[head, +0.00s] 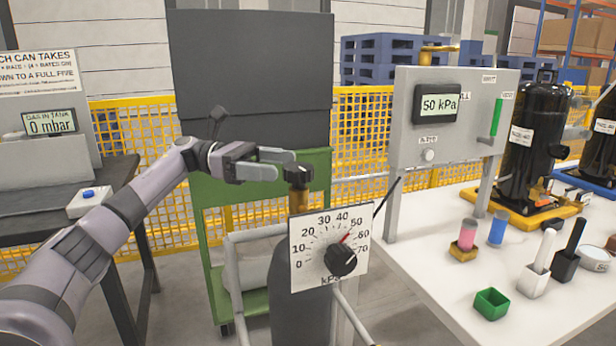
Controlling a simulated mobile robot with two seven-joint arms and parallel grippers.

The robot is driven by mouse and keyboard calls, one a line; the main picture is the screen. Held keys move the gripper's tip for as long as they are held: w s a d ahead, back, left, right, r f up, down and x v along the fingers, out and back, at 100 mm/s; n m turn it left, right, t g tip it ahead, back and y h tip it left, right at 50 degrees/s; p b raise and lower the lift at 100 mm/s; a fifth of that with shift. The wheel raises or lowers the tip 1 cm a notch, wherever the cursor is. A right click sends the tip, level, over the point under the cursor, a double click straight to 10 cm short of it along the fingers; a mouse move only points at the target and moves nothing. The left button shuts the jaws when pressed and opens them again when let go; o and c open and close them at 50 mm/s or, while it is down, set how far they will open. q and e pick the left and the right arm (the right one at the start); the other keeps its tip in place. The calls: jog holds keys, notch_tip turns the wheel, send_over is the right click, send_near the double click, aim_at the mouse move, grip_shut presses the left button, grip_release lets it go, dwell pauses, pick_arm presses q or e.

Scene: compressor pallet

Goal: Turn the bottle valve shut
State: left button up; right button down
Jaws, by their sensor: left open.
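The gas bottle (300,318) is dark grey and stands upright in the lower middle of the head view. On its brass neck (298,202) sits the black valve knob (298,175). My left gripper (280,164) is open just left of the knob, with its fingertips pointing right at about knob height. I cannot tell whether a finger touches the knob. A white dial plate (305,235) marked in kPa hides part of the bottle. Its black knob (341,259) has a red pointer between 50 and 60. My right gripper is out of view.
A grey panel (405,150) with a display (436,104) reading 50 kPa stands on the white table (450,310) at right. A display (49,122) at left reads 0 mbar. Grey rails (232,280) flank the bottle. A green cart (208,235) stands behind.

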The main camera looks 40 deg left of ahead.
aim_at(308, 168)
pick_arm(q)
jog(key=p+x, duration=0.1)
jog(key=x, duration=0.6)
jog(key=c, duration=1)
jog(key=shift+o, duration=0.2)
jog(key=shift+r+m+g, duration=0.15)
jog(key=shift+m+g, duration=0.15)
jog(key=shift+g, duration=0.2)
jog(key=shift+s+m+g+h, duration=0.15)
jog(key=shift+m+g+h, duration=0.25)
jog(key=shift+g, duration=0.2)
jog(key=o, duration=1)
jog(key=shift+c, duration=0.2)
